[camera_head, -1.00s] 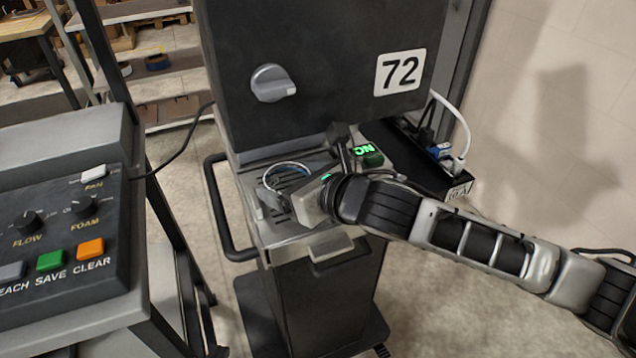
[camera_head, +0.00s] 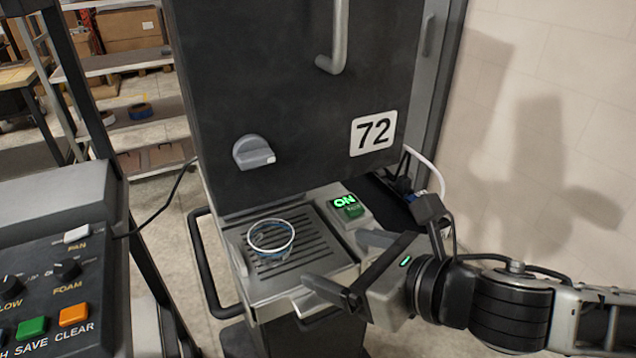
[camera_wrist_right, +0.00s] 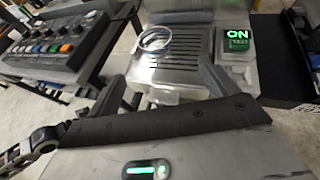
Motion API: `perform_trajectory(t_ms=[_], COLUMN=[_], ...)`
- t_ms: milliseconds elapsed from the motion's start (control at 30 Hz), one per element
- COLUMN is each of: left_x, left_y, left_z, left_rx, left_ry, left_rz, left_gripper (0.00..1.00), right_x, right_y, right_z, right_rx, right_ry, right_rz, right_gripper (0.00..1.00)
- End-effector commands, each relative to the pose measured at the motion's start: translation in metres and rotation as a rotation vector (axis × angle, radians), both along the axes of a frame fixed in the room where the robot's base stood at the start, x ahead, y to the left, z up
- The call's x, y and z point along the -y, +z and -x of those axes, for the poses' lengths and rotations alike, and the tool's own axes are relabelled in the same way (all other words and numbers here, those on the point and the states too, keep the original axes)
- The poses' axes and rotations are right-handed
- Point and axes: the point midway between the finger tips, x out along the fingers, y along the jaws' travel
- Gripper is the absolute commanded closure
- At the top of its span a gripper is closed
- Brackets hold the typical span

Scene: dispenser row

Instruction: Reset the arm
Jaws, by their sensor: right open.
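My right gripper (camera_head: 333,258) is open and empty in the head view, at the front right edge of the dispenser's drip tray. Its two fingers point toward the dispenser, and they also show in the right wrist view (camera_wrist_right: 156,84). A clear cup with a pale rim (camera_head: 270,237) stands on the slotted drip tray (camera_head: 310,254), apart from the fingers. The cup also shows in the right wrist view (camera_wrist_right: 154,38), beyond the fingers. My left gripper is not in view.
The dark dispenser marked 72 (camera_head: 300,100) has a grey knob (camera_head: 253,152) and a lit green ON switch (camera_head: 345,203). A control panel (camera_head: 50,270) with buttons and knobs stands at the left. Shelves (camera_head: 130,60) are behind. A pale wall (camera_head: 560,100) is at the right.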

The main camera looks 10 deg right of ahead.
Motion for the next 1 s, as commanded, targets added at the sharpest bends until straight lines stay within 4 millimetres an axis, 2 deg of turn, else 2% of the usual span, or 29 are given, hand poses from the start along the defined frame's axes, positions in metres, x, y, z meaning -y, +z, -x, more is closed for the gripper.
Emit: perform_trajectory(t_ms=[67, 167, 267, 333, 500, 600, 733, 867, 900, 1000], left_x=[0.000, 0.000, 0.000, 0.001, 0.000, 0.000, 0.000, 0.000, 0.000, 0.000], left_y=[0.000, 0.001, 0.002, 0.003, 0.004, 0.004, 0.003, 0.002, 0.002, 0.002], left_z=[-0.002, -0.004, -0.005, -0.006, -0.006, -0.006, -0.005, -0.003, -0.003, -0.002], left_rx=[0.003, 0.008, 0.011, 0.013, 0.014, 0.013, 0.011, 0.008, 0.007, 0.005], left_ry=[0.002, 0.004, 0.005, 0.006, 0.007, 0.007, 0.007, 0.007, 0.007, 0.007], left_rz=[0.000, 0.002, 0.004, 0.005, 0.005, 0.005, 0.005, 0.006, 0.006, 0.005], left_gripper=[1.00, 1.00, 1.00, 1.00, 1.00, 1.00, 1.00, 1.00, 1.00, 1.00], right_x=[-0.003, -0.010, -0.015, -0.012, 0.019, 0.042, 0.067, 0.088, 0.094, 0.106], right_y=[-0.002, -0.006, -0.016, -0.027, -0.073, -0.102, -0.136, -0.163, -0.170, -0.186], right_z=[0.001, 0.002, 0.005, 0.006, 0.019, 0.036, 0.064, 0.097, 0.107, 0.133], right_rx=[-0.029, -0.147, -0.365, -0.546, -0.941, -1.065, -1.118, -1.085, 1.026, 0.823], right_ry=[-0.021, -0.112, -0.306, -0.501, -1.085, -1.413, -1.786, -2.123, 2.146, 2.076], right_rz=[-0.038, -0.186, -0.457, -0.693, -1.266, -1.528, -1.784, -1.986, 1.972, 1.829], right_gripper=[0.14, 0.14, 0.14, 0.14, 0.14, 0.14, 0.14, 0.14, 0.14, 0.14])
